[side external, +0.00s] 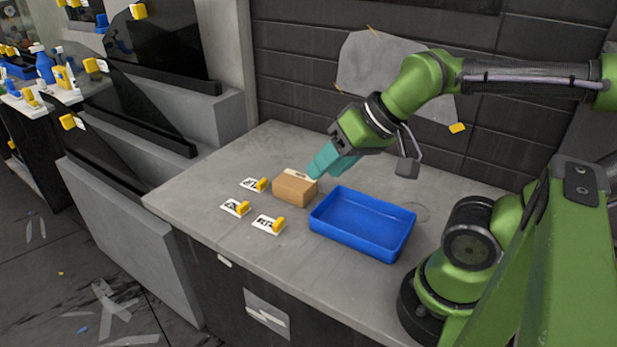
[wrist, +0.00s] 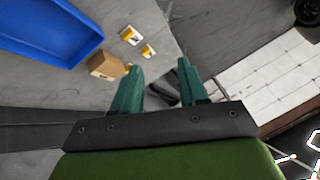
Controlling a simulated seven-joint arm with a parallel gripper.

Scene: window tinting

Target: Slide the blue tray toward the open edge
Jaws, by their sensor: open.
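The blue tray (side external: 362,222) lies on the grey worktop, a shallow open box that looks empty. In the wrist view the blue tray (wrist: 48,28) fills the top left corner. My gripper (side external: 316,172) has teal fingers and is in the air behind the tray, close to the brown box in the picture. In the wrist view my gripper (wrist: 158,80) shows its two fingers apart with nothing between them. I cannot tell whether a finger touches the brown box.
A brown cardboard box (side external: 294,188) stands left of the tray; it also shows in the wrist view (wrist: 105,66). Several white cards with yellow clips (side external: 268,224) lie left of the tray. The worktop's (side external: 190,190) left part is clear. A dark wall stands behind.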

